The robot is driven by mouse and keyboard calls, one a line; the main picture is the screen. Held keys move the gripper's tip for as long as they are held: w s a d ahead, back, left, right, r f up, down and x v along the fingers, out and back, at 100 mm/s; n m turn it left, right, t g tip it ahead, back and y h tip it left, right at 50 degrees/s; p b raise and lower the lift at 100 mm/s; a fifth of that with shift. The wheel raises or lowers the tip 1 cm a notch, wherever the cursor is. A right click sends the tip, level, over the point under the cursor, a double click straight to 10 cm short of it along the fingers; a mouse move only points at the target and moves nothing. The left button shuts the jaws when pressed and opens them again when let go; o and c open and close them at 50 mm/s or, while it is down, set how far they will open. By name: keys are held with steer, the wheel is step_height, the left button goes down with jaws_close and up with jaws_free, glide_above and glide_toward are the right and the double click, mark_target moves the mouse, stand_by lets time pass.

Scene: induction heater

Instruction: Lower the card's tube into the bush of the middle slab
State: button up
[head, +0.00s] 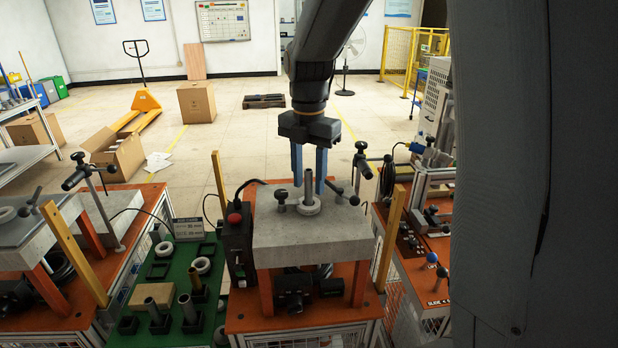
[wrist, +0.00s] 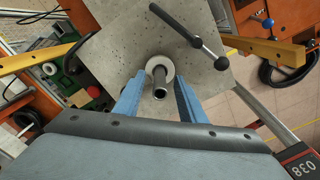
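A grey metal tube (head: 308,185) stands upright in the white ring-shaped bush (head: 308,206) on the middle concrete slab (head: 285,235). In the wrist view the tube (wrist: 160,82) shows its open end, with the bush (wrist: 152,66) around its lower part. My gripper (head: 310,188) is above the slab with its blue fingers pointing down, one on each side of the tube. In the wrist view a gap shows between the tube and each finger, so my gripper (wrist: 159,99) is open and empty. How deep the tube sits is hidden. A small card (head: 187,228) stands left of the slab; its text is unreadable.
Black clamp knobs and handles (head: 338,191) stand on the slab near the fingers. Yellow posts (head: 391,238) flank it. On the left, a green bench (head: 178,270) holds more tubes (head: 189,308) in black holders and white rings (head: 203,265). Another slab (head: 40,240) is further left.

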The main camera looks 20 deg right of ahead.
step_height(320, 180, up, 8)
steer(key=b, duration=0.2)
steer(key=shift+b, duration=0.4)
steer(key=shift+s+d+f, duration=0.1)
steer(key=shift+f, duration=0.05)
